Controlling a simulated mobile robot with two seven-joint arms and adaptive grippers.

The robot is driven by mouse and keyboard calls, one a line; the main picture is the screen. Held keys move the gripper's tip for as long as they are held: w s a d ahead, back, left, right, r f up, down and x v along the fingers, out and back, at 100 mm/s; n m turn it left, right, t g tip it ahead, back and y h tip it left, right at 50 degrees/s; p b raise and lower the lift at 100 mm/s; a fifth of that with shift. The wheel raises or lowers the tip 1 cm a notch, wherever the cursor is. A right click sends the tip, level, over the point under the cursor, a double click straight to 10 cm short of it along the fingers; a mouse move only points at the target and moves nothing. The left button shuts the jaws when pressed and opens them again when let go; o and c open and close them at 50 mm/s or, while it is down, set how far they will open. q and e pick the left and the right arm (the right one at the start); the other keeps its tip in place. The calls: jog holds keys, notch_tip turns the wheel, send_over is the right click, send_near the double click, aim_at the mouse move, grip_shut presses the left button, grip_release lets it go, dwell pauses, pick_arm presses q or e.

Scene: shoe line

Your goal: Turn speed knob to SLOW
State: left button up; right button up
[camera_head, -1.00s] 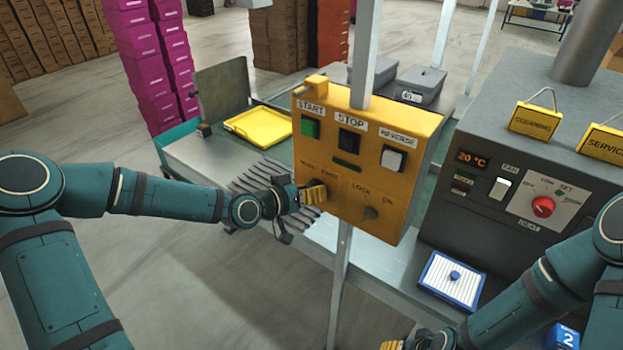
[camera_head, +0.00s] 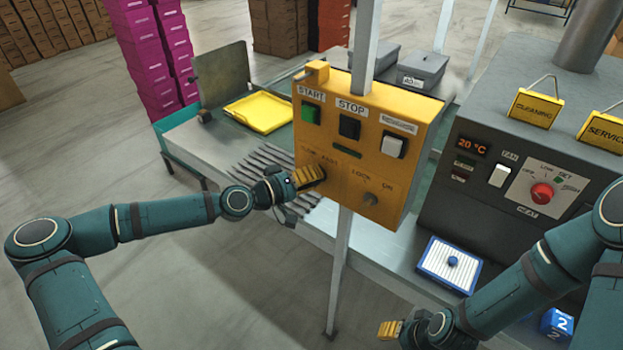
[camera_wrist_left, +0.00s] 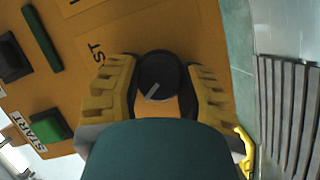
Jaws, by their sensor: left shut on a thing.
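The yellow control box (camera_head: 345,215) hangs on a post in the middle of the head view. My left gripper (camera_head: 310,178) is at its lower left, under the SLOW and FAST lettering, and largely hides the speed knob there. In the left wrist view the round black speed knob (camera_wrist_left: 158,72) sits between the two yellow fingers of my left gripper (camera_wrist_left: 157,88), which are shut on it. A pale pointer line crosses the knob's face at a slant.
The box also carries a green START button (camera_head: 311,113), a black STOP button (camera_head: 349,127), a white REVERSE button (camera_head: 394,145) and a LOCK/ON switch (camera_head: 370,199). A grey machine with a red dial (camera_head: 542,193) stands right. A yellow tray (camera_head: 262,112) lies behind the box.

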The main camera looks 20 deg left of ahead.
pick_arm(q)
jog(key=shift+d, duration=0.1)
dwell(0.3)
jog(key=o, duration=1.2)
jog(key=v, duration=1.2)
